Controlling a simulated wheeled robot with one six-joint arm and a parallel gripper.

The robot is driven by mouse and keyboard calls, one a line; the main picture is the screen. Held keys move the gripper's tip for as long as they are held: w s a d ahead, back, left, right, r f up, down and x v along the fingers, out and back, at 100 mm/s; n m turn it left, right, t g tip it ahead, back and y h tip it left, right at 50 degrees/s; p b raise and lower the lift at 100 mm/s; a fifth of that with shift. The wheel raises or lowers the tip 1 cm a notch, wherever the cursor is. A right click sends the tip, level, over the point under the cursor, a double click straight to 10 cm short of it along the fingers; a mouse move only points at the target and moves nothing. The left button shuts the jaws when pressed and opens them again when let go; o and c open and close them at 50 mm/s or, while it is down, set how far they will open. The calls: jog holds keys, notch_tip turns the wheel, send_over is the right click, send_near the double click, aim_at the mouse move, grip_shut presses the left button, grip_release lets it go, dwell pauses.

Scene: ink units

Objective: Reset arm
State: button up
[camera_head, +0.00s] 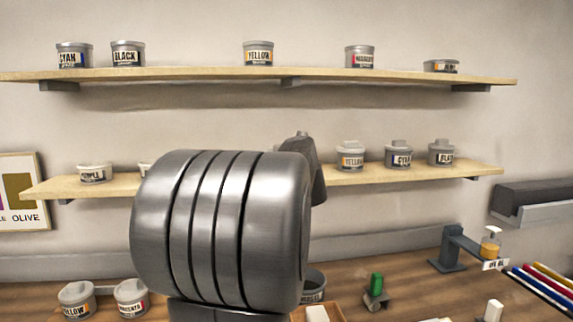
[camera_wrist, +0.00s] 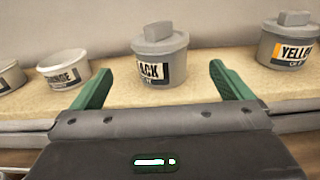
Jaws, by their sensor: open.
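My gripper (camera_wrist: 160,88) is open in the wrist view, its two green fingers spread wide with nothing held between them. A grey lidded tin labelled BLACK (camera_wrist: 160,55) stands upright on a pale wooden shelf, seen between and beyond the fingers. A tin labelled YELLOW (camera_wrist: 289,42) is to its right. In the head view, my large metal arm link fills the centre and hides the gripper and part of the lower shelf (camera_head: 262,186).
The upper shelf (camera_head: 200,73) holds several tins. The lower shelf's right end holds tins labelled YELLOW (camera_head: 351,158), CYAN (camera_head: 399,157) and BLACK (camera_head: 441,154). On the workbench (camera_head: 400,290) are two tins at left, a green-topped item (camera_head: 376,287) and a dark stand (camera_head: 450,250).

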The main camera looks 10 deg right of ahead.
aim_at(280, 146)
jog(key=shift+w, duration=0.15)
jog(key=w+p, duration=0.3)
jog(key=w, duration=0.9)
jog(key=shift+w, duration=0.1)
notch_tip(280, 146, up, 2)
jog(key=shift+r+p, duration=0.1)
jog(key=shift+p, duration=0.75)
jog(key=shift+s+r, duration=0.2)
jog(key=shift+r, duration=0.1)
